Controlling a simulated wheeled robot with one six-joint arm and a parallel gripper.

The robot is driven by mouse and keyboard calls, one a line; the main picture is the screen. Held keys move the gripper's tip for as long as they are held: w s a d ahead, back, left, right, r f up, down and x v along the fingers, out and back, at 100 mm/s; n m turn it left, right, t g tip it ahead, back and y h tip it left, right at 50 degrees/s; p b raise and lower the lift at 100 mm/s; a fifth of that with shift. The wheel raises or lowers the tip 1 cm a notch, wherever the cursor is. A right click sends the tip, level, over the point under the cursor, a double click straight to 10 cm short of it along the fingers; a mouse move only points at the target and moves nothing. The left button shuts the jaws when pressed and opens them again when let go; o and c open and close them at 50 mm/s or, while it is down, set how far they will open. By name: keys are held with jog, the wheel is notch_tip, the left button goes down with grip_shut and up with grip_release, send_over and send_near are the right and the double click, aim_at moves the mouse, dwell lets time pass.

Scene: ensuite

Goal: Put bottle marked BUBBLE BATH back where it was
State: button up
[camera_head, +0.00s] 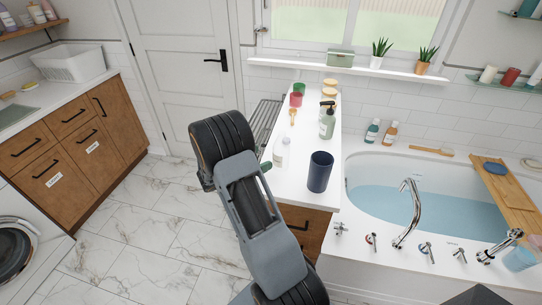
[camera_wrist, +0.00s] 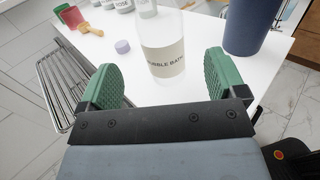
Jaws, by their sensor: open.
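The bottle marked BUBBLE BATH (camera_wrist: 163,58) is a clear bottle with a pale label, standing upright on the white counter in the wrist view. In the head view, a whitish bottle (camera_head: 281,153) near the counter's left edge looks like the same one. My gripper (camera_wrist: 163,78) is open, its two green fingers apart on either side of the bottle's lower part in the picture. The bottle appears just beyond the fingertips, and I cannot tell whether it is between them. In the head view, my arm hides most of the gripper.
A dark blue cup (camera_head: 320,172) stands right of the bottle. A small lilac cap (camera_wrist: 122,46) lies left of it. A pump bottle (camera_head: 327,122) and several containers stand farther back. A metal rack (camera_head: 264,122) runs along the counter's left side. The filled bathtub (camera_head: 430,195) is to the right.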

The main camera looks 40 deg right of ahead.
jog(key=s+a+r+m+t+y, duration=0.2)
jog(key=s+a+r+m+y, duration=0.1)
jog(key=a, duration=0.5)
jog(key=s+a+r+m+t+y, duration=0.3)
jog(key=s+a+m+y, duration=0.2)
jog(key=a+m+y, duration=0.2)
jog(key=s+a+r+m+t+y, duration=0.3)
jog(key=a+y, duration=0.4)
jog(key=a, duration=0.4)
jog(key=shift+s+r+m+y, duration=0.25)
jog(key=shift+s+m, duration=0.5)
jog(key=shift+m, duration=0.45)
jog(key=shift+d, duration=0.1)
jog(key=shift+c, duration=0.4)
